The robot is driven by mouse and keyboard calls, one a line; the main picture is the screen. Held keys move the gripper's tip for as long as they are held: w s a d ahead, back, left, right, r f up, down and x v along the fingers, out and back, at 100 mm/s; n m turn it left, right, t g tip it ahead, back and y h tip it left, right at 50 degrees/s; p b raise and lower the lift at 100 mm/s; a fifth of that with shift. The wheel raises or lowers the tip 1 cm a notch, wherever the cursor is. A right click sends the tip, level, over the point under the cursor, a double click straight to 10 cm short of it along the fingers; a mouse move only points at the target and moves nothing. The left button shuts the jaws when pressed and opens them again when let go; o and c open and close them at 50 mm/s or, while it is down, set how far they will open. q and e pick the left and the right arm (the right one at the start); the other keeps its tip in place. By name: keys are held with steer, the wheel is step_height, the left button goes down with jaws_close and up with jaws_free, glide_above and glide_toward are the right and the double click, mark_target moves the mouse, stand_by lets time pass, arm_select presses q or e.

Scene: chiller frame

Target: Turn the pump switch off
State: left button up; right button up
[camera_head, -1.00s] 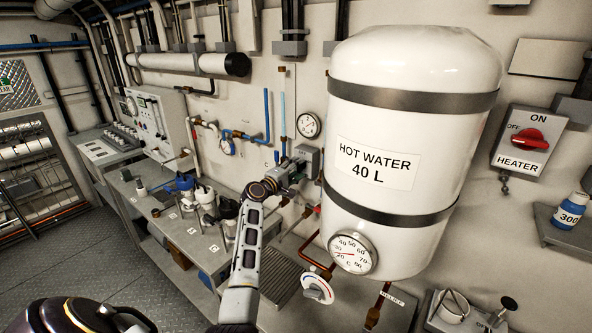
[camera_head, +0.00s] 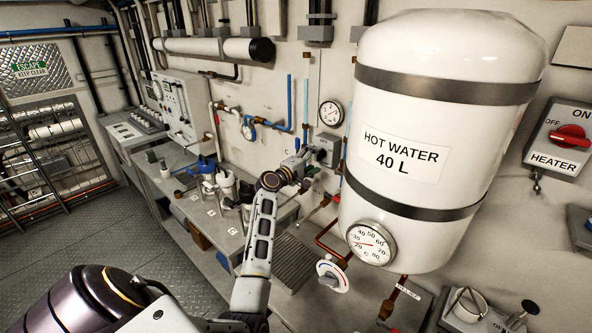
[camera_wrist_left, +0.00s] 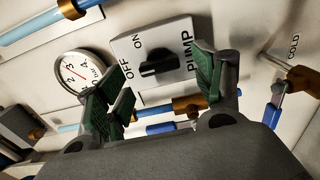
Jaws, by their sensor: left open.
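The pump switch is a grey box (camera_head: 327,148) on the wall, left of the hot water tank in the head view. In the left wrist view its pale plate (camera_wrist_left: 178,36) reads ON, OFF and PUMP, and a black knob (camera_wrist_left: 160,64) sits in the middle. I cannot tell for sure which mark the knob points to. My left gripper (camera_head: 301,165) is close in front of the box. In the left wrist view its green-padded fingers (camera_wrist_left: 158,84) are apart and empty, one on each side of the knob in the picture. Contact with the plate is not visible. My right gripper is not in view.
A round gauge (camera_wrist_left: 80,72) is beside the pump plate. The white hot water tank (camera_head: 440,75) bulges out right of my left arm, with a dial (camera_head: 370,243) low on it. A red-knobbed heater switch (camera_head: 562,138) is further right. A bench (camera_head: 195,208) with several items runs left.

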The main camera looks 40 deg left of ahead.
arm_select(q)
steer(key=s, duration=0.9)
steer(key=shift+s+a, duration=0.3)
steer(key=shift+a, duration=0.1)
steer(key=shift+s, duration=0.1)
stand_by(0.5)
